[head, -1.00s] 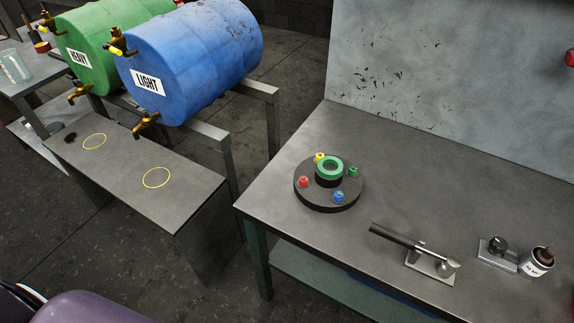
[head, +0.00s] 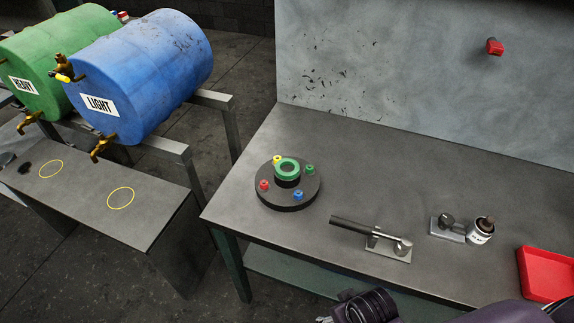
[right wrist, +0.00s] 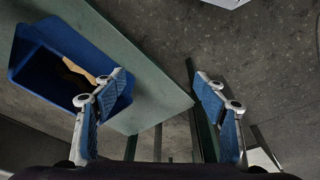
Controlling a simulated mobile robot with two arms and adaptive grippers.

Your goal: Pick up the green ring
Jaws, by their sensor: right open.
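The green ring (head: 287,168) sits on top of a black hub in the middle of a round dark base (head: 288,203) on the grey workbench. Red, yellow, green and blue knobs stand around it on the base. In the head view part of my right arm shows at the bottom edge, well in front of the ring; its fingers are not visible there. In the right wrist view my right gripper (right wrist: 160,108) is open and empty, its blue-padded fingers apart. The ring is not in that view. My left gripper is not in view.
Green and blue barrels (head: 140,75) lie at left. A blue bin (right wrist: 65,65) shows in the right wrist view.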

